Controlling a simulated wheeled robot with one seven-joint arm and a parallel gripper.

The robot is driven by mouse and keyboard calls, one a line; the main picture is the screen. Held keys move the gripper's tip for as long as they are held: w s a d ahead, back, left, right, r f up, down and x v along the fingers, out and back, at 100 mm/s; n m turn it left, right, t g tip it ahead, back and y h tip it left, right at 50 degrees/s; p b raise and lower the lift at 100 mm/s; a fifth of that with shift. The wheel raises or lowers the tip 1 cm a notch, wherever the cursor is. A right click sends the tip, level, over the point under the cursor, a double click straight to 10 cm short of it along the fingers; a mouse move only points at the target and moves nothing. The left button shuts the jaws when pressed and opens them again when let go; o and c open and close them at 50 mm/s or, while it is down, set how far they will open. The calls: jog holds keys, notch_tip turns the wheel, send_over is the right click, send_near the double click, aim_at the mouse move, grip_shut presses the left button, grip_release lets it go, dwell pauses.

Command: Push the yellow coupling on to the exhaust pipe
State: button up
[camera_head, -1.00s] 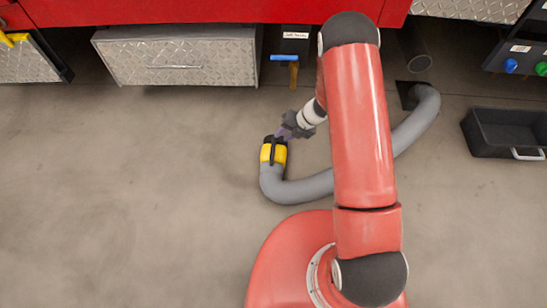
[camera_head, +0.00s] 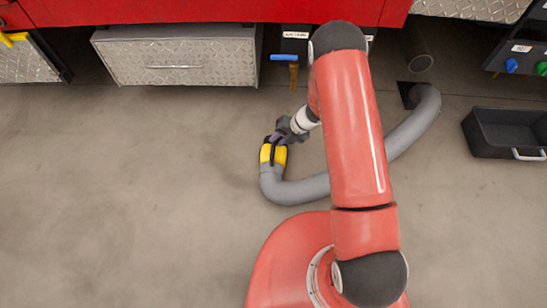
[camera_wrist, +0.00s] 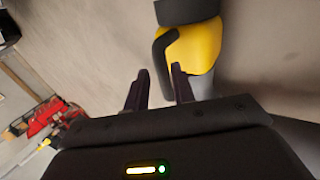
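The yellow coupling (camera_head: 267,155) stands on the end of the grey hose, with a black rim and a black handle. In the wrist view, the coupling (camera_wrist: 196,50) fills the top right, and its black handle (camera_wrist: 160,58) reaches down between my fingertips. My gripper (camera_head: 279,138) is at the coupling's upper right side in the head view. In the wrist view, my gripper (camera_wrist: 160,82) has its fingers apart, with the handle between them; I cannot tell whether they touch it. The dark exhaust pipe (camera_head: 420,62) opens below the red vehicle, up and right of the coupling.
The grey hose (camera_head: 300,190) curves along the floor to a dark floor opening (camera_head: 405,92). A black bin (camera_head: 505,135) stands at the right. A blue-handled valve (camera_head: 285,58) hangs under the red vehicle (camera_head: 200,11). The floor at left is clear.

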aim_at(273, 143)
jog(key=x, duration=0.4)
jog(key=shift+s+f+b, duration=0.1)
jog(key=shift+f+b, duration=0.1)
jog(key=shift+b, duration=0.15)
grip_shut()
jog(key=shift+r, duration=0.1)
jog(key=shift+r, duration=0.15)
notch_tip(273, 143, up, 20)
jog(key=p, duration=0.4)
jog(key=shift+p, duration=0.3)
jog(key=shift+d, duration=0.1)
